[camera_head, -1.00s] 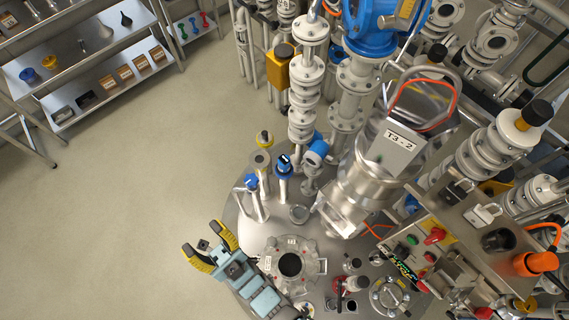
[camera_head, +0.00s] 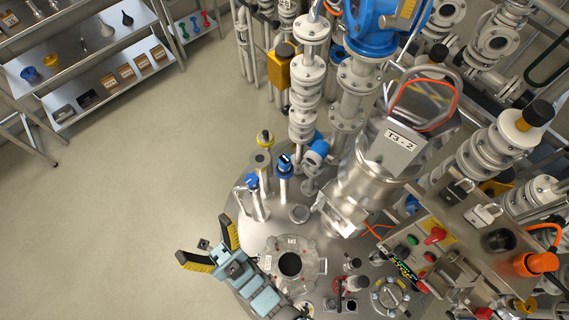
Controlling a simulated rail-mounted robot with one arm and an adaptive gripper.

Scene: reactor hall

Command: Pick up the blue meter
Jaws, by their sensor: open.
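Several blue-headed instruments stand at the back of the round steel vessel lid, and I cannot tell for sure which is the blue meter. One is a blue head with a pale round face (camera_head: 317,149). Next to it is an upright blue cap with a dark top (camera_head: 285,163) on a metal stem. A smaller blue head (camera_head: 251,181) sits on a thin stem further left. My gripper (camera_head: 201,235), with yellow and black fingers, is at the left edge of the lid, below and left of them. Its fingers are spread wide and touch none of these instruments.
The steel lid (camera_head: 250,228) carries a round flanged port (camera_head: 290,265) right of my gripper. A large steel unit marked T3 - 2 (camera_head: 365,180) stands right of the instruments. Pipes crowd the back. The floor (camera_head: 110,200) on the left is clear up to the shelves (camera_head: 100,55).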

